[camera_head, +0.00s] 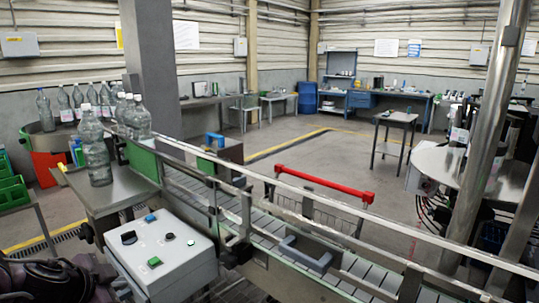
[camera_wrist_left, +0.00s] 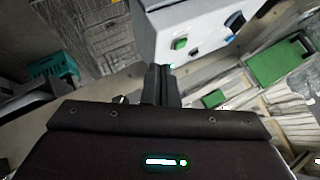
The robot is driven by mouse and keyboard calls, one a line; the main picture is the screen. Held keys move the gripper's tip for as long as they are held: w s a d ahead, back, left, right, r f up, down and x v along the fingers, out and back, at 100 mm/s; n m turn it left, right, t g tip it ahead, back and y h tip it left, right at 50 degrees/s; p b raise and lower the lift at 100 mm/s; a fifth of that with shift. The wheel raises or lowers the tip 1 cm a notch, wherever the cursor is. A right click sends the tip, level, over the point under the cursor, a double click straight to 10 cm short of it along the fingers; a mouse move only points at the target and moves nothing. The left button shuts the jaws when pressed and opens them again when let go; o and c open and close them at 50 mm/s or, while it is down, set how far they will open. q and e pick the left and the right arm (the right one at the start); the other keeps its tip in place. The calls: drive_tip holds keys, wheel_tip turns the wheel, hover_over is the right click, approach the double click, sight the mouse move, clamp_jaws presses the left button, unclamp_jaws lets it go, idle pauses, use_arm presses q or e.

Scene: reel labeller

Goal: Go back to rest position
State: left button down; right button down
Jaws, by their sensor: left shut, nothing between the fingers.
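My left gripper (camera_head: 122,289) is at the bottom left of the head view, low beside the control box, and little of it shows. In the left wrist view its dark fingers (camera_wrist_left: 163,86) are together with nothing between them. The white control box (camera_head: 165,255) carries a green button (camera_head: 154,261), a blue button (camera_head: 150,218) and a black knob (camera_head: 128,237). The box also shows at the top of the left wrist view (camera_wrist_left: 200,32), beyond the fingertips; I cannot tell the exact gap. My right gripper is not in view.
A conveyor with metal rails (camera_head: 300,188) runs diagonally behind the box to the lower right. Several clear bottles (camera_head: 96,152) stand at the left. A red bar (camera_head: 325,184) lies beyond the conveyor. Green crates (camera_head: 12,192) are at the left edge. Open floor lies farther back.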

use_arm(q)
drive_tip(key=s+d+f+n+t, duration=0.1)
drive_tip(key=s+d+f+n, duration=0.1)
drive_tip(key=d+f, duration=0.8)
drive_tip(key=s+d+f+n+g+y, duration=0.1)
drive_tip(key=s+f+n+g, duration=0.25)
drive_tip(key=s, duration=0.55)
drive_tip(key=s+d+f+n+g, duration=0.1)
drive_tip(key=s+f+n+g, duration=0.25)
drive_tip(key=s, duration=0.55)
wheel_tip(320, 180, down, 28)
drive_tip(key=m+g, duration=0.1)
drive_tip(key=s+a+f+g, duration=0.1)
drive_tip(key=s+a+f, duration=0.2)
drive_tip(key=s+f, duration=1.7)
drive_tip(key=shift+s+f, duration=0.25)
drive_tip(key=shift+s, duration=0.25)
drive_tip(key=shift+a, duration=0.1)
